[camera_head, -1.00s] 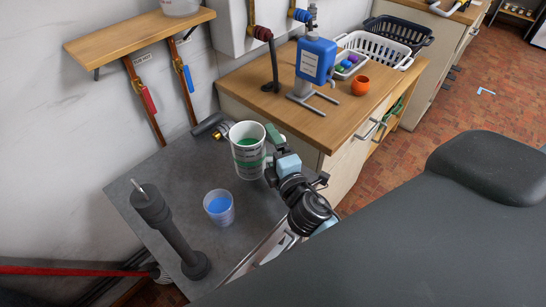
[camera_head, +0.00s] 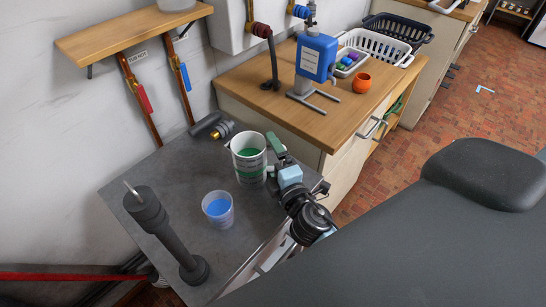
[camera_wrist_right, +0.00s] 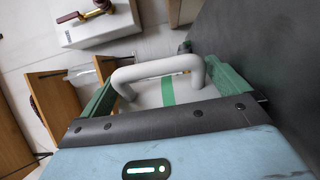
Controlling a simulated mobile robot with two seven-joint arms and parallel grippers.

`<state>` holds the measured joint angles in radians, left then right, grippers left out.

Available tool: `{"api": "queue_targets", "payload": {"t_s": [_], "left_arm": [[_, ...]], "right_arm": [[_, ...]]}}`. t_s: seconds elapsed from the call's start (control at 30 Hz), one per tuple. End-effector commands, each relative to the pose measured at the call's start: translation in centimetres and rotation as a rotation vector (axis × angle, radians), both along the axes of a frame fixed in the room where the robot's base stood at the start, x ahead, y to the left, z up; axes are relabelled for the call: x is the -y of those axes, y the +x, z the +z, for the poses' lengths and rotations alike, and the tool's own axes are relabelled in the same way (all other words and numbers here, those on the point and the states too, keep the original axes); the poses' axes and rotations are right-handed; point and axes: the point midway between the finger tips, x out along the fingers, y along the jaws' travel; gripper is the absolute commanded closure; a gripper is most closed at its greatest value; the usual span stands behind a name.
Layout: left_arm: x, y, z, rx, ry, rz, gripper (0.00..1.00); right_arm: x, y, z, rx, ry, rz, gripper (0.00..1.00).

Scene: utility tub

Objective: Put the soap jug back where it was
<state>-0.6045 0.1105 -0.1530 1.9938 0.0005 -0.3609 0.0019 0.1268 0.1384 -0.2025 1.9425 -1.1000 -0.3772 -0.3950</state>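The soap jug, a white jug with a green band and green liquid inside (camera_head: 248,166), is upright over the grey worktop. Whether its base touches the worktop I cannot tell. My right gripper (camera_head: 274,158) is at its right side, with green fingers on the handle. In the right wrist view the jug's pale handle (camera_wrist_right: 160,69) spans the space between the two fingers (camera_wrist_right: 160,88), with the green band behind it; the fingers appear closed against its sides. My left gripper is not in view.
A clear cup of blue liquid (camera_head: 217,212) stands close to the jug, at lower left. A dark upright post (camera_head: 165,235) and a dark nozzle fitting (camera_head: 210,126) flank the grey worktop (camera_head: 165,172).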

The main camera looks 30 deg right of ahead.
Motion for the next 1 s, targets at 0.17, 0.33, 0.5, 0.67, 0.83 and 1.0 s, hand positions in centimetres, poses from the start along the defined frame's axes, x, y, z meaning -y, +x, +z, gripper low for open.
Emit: {"api": "queue_targets", "payload": {"t_s": [0.17, 0.33, 0.5, 0.67, 0.83, 1.0], "left_arm": [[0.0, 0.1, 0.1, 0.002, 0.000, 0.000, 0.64], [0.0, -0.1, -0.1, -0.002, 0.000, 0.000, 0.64], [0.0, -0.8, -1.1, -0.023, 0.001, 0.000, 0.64], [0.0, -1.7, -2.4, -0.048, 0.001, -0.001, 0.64], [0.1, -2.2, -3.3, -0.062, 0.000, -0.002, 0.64], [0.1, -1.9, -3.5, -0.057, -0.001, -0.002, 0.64]], "right_arm": [[0.0, 0.0, 0.1, 0.000, 0.000, 0.000, 0.00], [-0.1, -1.0, 0.1, -0.004, 0.001, 0.001, 0.00], [-0.5, -4.2, -0.3, -0.009, 0.002, 0.000, 0.00], [-0.8, -7.5, -0.4, -0.010, 0.002, 0.000, 0.00], [-1.1, -10.1, -0.3, -0.008, 0.002, -0.001, 0.00], [-1.3, -11.6, 0.0, -0.004, 0.001, -0.001, 0.00]]}}
